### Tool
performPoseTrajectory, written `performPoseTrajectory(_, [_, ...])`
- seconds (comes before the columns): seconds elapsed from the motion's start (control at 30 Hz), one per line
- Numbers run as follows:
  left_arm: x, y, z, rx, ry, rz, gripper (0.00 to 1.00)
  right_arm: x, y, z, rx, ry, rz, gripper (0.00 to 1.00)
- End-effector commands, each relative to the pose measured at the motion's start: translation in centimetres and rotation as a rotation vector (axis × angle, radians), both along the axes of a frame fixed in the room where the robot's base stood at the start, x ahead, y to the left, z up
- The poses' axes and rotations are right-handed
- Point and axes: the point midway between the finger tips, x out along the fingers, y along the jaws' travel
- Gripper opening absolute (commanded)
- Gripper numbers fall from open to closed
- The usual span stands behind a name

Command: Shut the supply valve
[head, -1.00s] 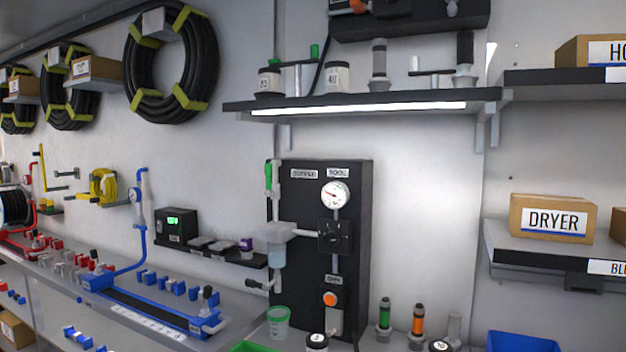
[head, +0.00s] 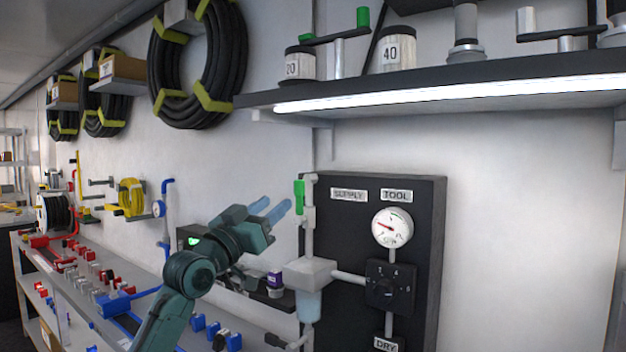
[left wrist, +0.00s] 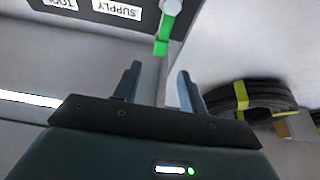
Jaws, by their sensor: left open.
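The supply valve's green handle (head: 299,197) stands upright on the grey vertical pipe at the left edge of the black panel (head: 347,225), beside the SUPPLY label (head: 348,195). In the left wrist view the green handle (left wrist: 167,35) shows beyond the fingers, near the top middle. My left gripper (head: 271,211) is open and empty. Its blue fingers point at the valve from the left and are a short way from the handle, apparently not touching. My right gripper is not in view.
A pressure gauge (head: 392,228) and a black selector knob (head: 390,287) are on the panel. A lit shelf (head: 430,95) with jars overhangs it. Hose coils (head: 198,65) hang at left. A workbench with blue and red fittings runs below.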

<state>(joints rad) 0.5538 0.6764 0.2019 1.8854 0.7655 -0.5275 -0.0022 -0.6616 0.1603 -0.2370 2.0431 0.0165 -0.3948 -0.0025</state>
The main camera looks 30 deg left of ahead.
Motion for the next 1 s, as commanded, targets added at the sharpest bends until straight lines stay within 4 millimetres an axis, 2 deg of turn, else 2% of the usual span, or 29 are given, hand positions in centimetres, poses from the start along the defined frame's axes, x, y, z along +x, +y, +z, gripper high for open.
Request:
performPoseTrajectory(0.17, [3.3, -0.3, 1.9, -0.004, -0.001, -0.002, 0.42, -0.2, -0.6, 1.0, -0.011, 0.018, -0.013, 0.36])
performPoseTrajectory(0.3, [6.1, -0.5, 3.0, -0.003, 0.0, -0.001, 0.42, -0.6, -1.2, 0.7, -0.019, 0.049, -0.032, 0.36])
performPoseTrajectory(0.5, [9.2, -0.8, 4.1, 0.0, 0.001, 0.0, 0.42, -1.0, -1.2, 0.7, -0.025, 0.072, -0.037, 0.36])
performPoseTrajectory(0.7, [10.7, -0.9, 4.5, 0.001, 0.001, 0.0, 0.42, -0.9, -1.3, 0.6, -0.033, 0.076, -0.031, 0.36])
performPoseTrajectory(1.0, [10.9, -1.0, 4.4, 0.001, 0.001, -0.001, 0.42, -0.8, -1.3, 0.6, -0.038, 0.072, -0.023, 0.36])
